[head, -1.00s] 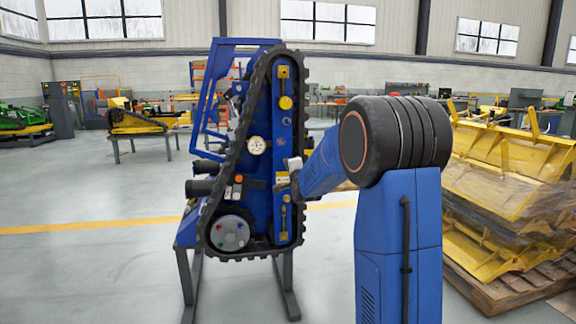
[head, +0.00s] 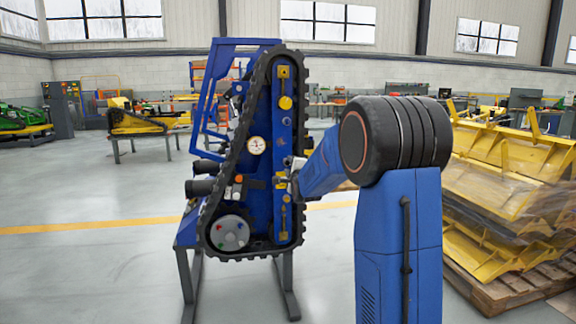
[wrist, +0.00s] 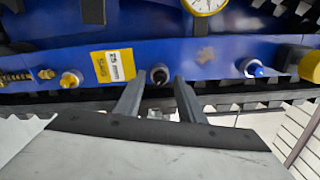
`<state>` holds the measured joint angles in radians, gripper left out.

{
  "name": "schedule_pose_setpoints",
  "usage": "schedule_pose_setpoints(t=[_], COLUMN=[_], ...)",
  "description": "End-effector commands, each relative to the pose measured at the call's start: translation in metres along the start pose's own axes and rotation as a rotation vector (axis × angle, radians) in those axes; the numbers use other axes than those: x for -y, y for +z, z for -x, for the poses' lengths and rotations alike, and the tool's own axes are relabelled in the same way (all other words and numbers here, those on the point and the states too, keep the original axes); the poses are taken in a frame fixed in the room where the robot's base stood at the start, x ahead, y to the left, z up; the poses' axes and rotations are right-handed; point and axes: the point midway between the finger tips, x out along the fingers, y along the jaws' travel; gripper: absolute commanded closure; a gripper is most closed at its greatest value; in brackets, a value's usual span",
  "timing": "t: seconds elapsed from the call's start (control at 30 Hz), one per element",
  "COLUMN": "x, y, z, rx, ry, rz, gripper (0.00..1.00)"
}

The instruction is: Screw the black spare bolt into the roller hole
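In the wrist view a pale round socket with a dark centre, apparently the black bolt (wrist: 160,75), sits on the blue side panel just beyond my fingertips. My gripper (wrist: 158,82) is open and empty, its two fingers apart on either side of that socket, without clear contact. A yellow-tipped bolt (wrist: 70,79) and a blue-tipped bolt (wrist: 252,68) stand on the same panel. In the head view my gripper (head: 292,178) is at the panel's right side. The grey roller disc (head: 230,233) with small coloured bolts is at the lower left of the track; its empty hole is too small to tell.
The black toothed track (head: 262,100) surrounds the blue panel on its stand (head: 287,285). A yellow label (wrist: 112,66) is left of the dark socket, and a gauge (wrist: 203,3) is above. Yellow parts on a pallet (head: 510,215) stand at right. Open floor lies left.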

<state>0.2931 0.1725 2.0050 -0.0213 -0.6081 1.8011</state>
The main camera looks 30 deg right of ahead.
Motion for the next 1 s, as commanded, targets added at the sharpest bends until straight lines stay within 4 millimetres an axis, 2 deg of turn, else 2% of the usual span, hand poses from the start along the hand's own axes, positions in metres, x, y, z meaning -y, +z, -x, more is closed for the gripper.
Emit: schedule_pose_setpoints(t=[0.23, 0.37, 1.0], x=[0.0, 0.0, 0.001], y=[0.0, 0.0, 0.0], z=[0.001, 0.01, 0.123], rx=[0.0, 0.0, 0.0], ry=[0.0, 0.0, -0.001], rz=[0.001, 0.001, 0.001], gripper=[0.64, 0.64, 0.64])
